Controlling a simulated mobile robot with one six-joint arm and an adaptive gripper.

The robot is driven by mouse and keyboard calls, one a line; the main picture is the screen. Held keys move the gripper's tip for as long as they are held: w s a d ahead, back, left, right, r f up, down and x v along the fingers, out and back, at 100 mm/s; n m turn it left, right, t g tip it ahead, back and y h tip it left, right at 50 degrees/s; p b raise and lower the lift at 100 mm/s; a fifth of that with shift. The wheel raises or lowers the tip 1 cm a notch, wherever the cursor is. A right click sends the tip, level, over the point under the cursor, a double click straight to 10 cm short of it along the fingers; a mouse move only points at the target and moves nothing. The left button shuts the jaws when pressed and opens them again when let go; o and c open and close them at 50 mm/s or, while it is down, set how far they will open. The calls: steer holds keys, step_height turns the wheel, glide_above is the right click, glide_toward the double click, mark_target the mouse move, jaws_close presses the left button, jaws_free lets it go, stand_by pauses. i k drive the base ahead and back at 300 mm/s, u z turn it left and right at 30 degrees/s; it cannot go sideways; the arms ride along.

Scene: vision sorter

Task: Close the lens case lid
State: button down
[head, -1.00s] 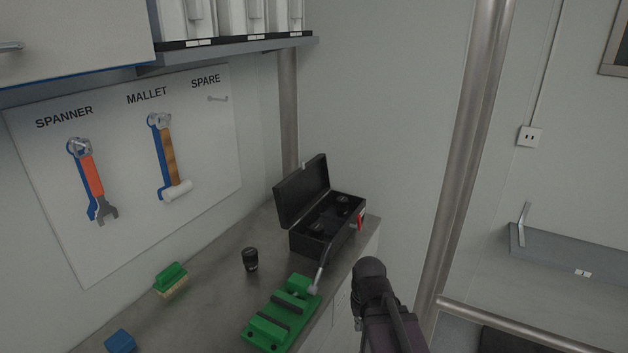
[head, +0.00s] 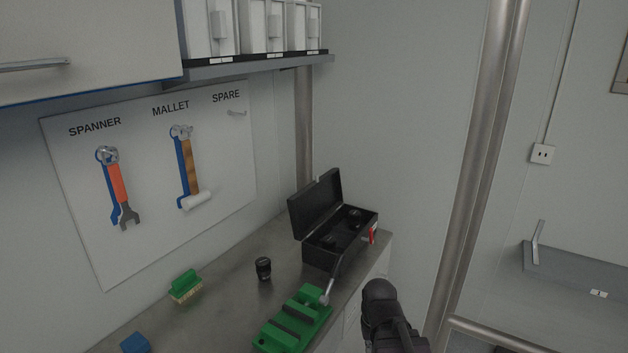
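The black lens case (head: 322,257) stands on the worktop near its far right end. Its lid (head: 315,204) is open and tilted up on the left side. Dark round lenses (head: 353,217) sit inside the case, and a red latch or tag (head: 372,235) shows on its right end. My arm (head: 390,315) shows at the bottom, to the right of the worktop and nearer than the case. My gripper's fingers are not visible.
A green vise (head: 295,322) with a metal handle stands just in front of the case. A loose black lens (head: 263,268), a green brush (head: 185,284) and a blue block (head: 135,342) lie on the worktop. A shelf (head: 250,68) overhangs the back, and a metal post (head: 480,170) rises at right.

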mark_target(308, 208)
steer(key=k, duration=1.25)
steer(key=z, duration=0.4)
steer(key=i, duration=2.25)
steer(key=u, duration=0.5)
